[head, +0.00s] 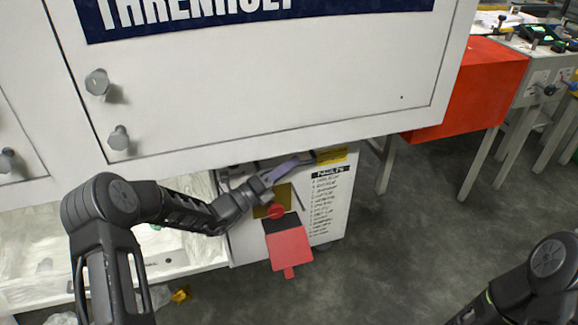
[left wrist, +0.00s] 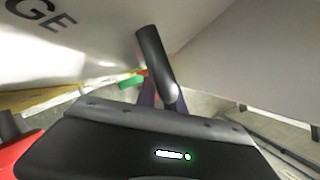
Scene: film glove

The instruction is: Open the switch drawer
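A large white cabinet front (head: 250,85) with a dark blue lettered strip fills the top of the head view. It carries two round grey knobs, an upper one (head: 97,82) and a lower one (head: 119,137). I cannot tell which part is the switch drawer. My left gripper (head: 290,165) is low under the cabinet's bottom edge, its purple fingers pointing right. In the left wrist view, a dark rod (left wrist: 155,62) stands in front of the purple fingers (left wrist: 163,98); I cannot tell whether they touch it. My right gripper is out of view.
Below the cabinet is a white panel with a printed list (head: 328,200), beside a hanging red piece (head: 289,248). An open white compartment (head: 190,262) lies at lower left. A red box (head: 470,90) and grey benches stand at right. Grey floor (head: 400,240) is clear.

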